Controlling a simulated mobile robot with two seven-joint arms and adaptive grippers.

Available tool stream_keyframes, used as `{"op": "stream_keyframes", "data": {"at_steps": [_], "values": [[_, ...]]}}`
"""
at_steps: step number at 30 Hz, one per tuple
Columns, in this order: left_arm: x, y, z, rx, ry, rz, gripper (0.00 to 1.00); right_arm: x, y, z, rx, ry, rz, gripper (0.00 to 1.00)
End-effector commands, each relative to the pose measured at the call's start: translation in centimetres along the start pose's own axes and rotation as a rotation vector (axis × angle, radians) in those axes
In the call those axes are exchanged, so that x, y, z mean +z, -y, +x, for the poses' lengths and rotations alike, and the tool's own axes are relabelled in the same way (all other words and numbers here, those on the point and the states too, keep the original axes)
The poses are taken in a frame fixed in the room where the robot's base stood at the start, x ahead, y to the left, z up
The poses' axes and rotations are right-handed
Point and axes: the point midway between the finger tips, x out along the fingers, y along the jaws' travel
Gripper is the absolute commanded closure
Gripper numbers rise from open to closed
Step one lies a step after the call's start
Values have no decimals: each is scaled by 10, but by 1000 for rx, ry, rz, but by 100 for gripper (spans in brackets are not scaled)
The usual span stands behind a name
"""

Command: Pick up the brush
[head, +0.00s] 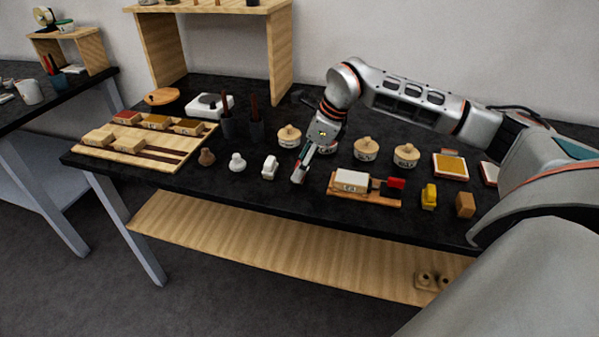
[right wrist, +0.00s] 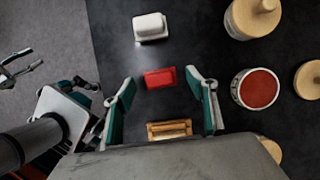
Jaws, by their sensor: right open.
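My right gripper (head: 301,174) hangs low over the front part of the black table. In the right wrist view my right gripper (right wrist: 160,100) is open, fingers apart. A small red block (right wrist: 160,78) lies between and just beyond its fingertips, apart from both. A wooden piece (right wrist: 170,128) shows nearer the palm, partly hidden. I cannot tell whether either belongs to the brush. Slender dark red-brown handles (head: 254,106) stand in two dark cups at the middle back; their lower ends are hidden. A gripper-like part of mine (right wrist: 14,68) is at the wrist view's left edge, its opening unclear.
A small white object (head: 269,167) stands left of my right gripper. A wooden tray (head: 385,201) with a white block and a red piece is to its right. Lidded jars (head: 366,149) stand behind. A wooden board (head: 160,165) with blocks lies left.

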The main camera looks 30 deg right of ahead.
Motion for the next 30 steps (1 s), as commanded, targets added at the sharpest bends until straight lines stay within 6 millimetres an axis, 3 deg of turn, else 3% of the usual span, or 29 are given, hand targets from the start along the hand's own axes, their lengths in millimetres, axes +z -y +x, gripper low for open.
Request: {"op": "stream_keyframes", "data": {"at_steps": [4,11,16,30], "values": [[-8,2,2,-3,-14,1,60,0,-1,20,3,0,0,43],[-10,3,2,-5,-19,1,60,0,0,22,0,1,0,43],[-9,3,2,-4,-17,0,60,0,0,22,0,1,0,84],[-4,2,1,-3,-8,0,60,3,0,15,-1,3,-1,84]]}}
